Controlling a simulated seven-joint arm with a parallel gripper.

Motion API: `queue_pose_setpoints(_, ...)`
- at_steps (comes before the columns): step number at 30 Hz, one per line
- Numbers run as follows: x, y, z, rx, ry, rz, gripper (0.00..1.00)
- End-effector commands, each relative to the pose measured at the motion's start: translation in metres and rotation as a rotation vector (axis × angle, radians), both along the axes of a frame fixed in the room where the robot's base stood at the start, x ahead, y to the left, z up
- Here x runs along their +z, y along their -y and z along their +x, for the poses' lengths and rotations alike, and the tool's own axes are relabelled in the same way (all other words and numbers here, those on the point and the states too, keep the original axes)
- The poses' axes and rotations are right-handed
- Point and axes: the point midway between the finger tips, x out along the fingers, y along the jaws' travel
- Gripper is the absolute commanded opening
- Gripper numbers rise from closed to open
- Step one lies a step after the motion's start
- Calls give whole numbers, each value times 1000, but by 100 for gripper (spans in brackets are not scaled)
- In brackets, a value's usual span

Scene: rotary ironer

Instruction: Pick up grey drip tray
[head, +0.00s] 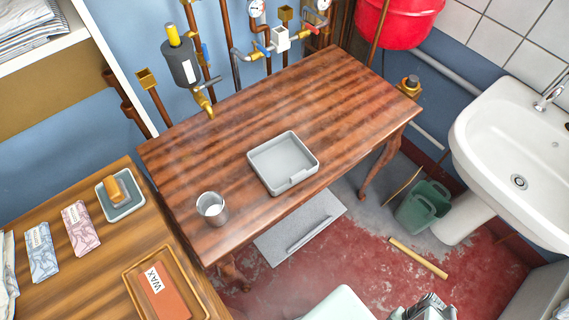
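The grey drip tray (283,163) is a shallow, light grey square tray with raised walls and a notch in its front wall. It lies flat on the brown wooden table, near the front edge, and looks empty. A grey and black mechanical part (425,308), which seems to be my gripper, is cut off by the bottom edge of the head view. It is well apart from the tray, and its fingers cannot be made out.
A metal cup (212,208) stands left of the tray on the table (330,95). Pipes and a dark cylinder (182,65) with a brass spout are behind. A side table at left holds a wax block (162,291) and a soap dish (122,209). A sink (515,150) is at right.

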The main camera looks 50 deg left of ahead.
Motion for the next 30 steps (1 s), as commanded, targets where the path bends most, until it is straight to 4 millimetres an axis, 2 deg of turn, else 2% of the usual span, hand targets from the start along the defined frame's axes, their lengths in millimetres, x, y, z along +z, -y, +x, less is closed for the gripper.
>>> queue_pose_setpoints(9,0,0,0,0,0,0,0)
queue_pose_setpoints(20,0,0,0,0,0,0,34)
queue_pose_setpoints(27,0,0,1,1,2,0,34)
queue_pose_setpoints(30,0,-2,11,12,16,0,34)
